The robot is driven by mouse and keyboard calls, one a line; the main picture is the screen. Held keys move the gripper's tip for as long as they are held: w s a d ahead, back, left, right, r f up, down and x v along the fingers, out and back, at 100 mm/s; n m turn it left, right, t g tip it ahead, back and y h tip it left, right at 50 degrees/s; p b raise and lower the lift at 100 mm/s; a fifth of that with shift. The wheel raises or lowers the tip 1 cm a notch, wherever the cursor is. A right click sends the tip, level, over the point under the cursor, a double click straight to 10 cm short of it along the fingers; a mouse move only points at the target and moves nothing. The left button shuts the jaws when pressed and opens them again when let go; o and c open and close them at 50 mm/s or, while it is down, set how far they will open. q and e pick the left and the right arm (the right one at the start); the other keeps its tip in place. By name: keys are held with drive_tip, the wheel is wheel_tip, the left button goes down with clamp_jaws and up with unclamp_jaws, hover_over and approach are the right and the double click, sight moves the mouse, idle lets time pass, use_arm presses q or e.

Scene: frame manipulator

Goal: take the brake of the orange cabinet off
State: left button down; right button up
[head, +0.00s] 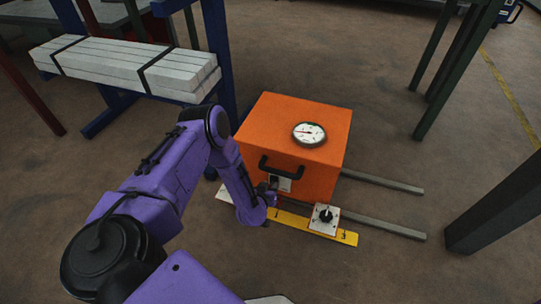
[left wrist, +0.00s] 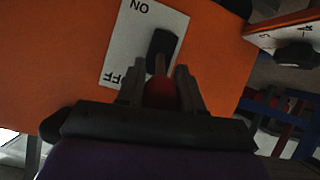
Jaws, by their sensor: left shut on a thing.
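The orange cabinet (head: 308,113) stands on the floor, with a round gauge (head: 309,134) on top and a black handle (head: 281,169) on its front. A white ON/OFF plate (left wrist: 140,38) with a black toggle (left wrist: 162,50) is on an orange face in the left wrist view. My left gripper (head: 270,188) is low at the cabinet's front. In the left wrist view the left gripper (left wrist: 160,85) is shut on a small red piece (left wrist: 161,95) with a thin stalk, close to the toggle. Whether this is the brake is unclear. My right gripper is not in view.
A white box with a black knob (head: 325,217) sits at the cabinet's lower right front, by a yellow marked strip (head: 345,237). Two grey rails (head: 385,183) extend right. A blue rack with strapped white beams (head: 125,66) stands left. Floor at right is partly clear.

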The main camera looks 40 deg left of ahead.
use_arm(q)
drive_tip(key=c, duration=0.7)
unclamp_jaws()
drive_tip(key=shift+c, duration=0.2)
drive_tip(key=shift+s+d+r, duration=0.1)
drive_tip(key=shift+s+r, duration=0.1)
drive_tip(key=shift+s, duration=0.05)
drive_tip(key=p+v, duration=0.4)
drive_tip(key=v, duration=0.6)
